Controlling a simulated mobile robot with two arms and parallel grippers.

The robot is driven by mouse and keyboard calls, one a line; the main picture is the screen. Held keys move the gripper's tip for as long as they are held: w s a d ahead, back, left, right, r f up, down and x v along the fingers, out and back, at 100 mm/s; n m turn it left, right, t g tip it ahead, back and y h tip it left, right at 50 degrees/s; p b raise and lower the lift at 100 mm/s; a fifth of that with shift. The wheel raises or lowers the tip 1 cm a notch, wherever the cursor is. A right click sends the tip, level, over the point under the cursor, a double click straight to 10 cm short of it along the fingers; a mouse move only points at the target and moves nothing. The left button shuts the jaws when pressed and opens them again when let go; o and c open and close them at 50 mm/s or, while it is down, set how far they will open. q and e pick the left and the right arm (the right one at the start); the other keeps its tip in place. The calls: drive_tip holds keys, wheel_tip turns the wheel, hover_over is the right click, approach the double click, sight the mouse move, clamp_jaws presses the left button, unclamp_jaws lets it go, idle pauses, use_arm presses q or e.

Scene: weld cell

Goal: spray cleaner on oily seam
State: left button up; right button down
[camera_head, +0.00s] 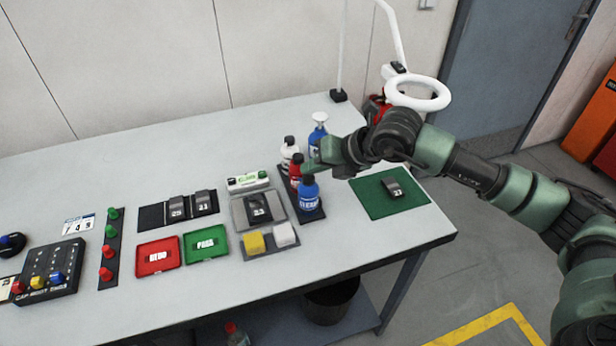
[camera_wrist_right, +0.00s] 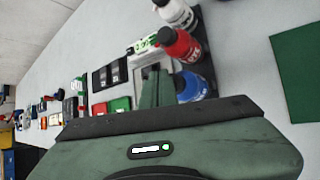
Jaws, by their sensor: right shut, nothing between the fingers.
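My right gripper (camera_head: 312,166) is shut and empty among the bottles; its closed fingers also show in the right wrist view (camera_wrist_right: 155,88). A blue bottle with a dark cap (camera_head: 309,195) stands just in front of the fingers; its label is too small to read surely. A red bottle (camera_head: 295,172) and a white bottle (camera_head: 287,152) stand left of the fingers. A blue bottle with a white spray-like top (camera_head: 318,134) stands behind, partly hidden by my gripper. A dark part marked 23 (camera_head: 257,207) lies on a grey pad left of the bottles. No oily seam can be made out. My left gripper is out of view.
Yellow (camera_head: 254,243) and white (camera_head: 285,234) blocks lie in front of the grey pad. A green mat (camera_head: 371,204) holds another part (camera_head: 393,187) at right. Red (camera_head: 157,258) and green (camera_head: 206,245) trays lie left. A ring lamp (camera_head: 417,93) stands behind.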

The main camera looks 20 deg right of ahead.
sight(312, 179)
drive_tip(key=shift+f+b, duration=0.3)
drive_tip(key=shift+b, duration=0.1)
idle(0.4)
drive_tip(key=shift+r, duration=0.75)
wheel_tip(312, 179, up, 6)
drive_tip(key=p, duration=0.3)
idle(0.4)
idle(2.3)
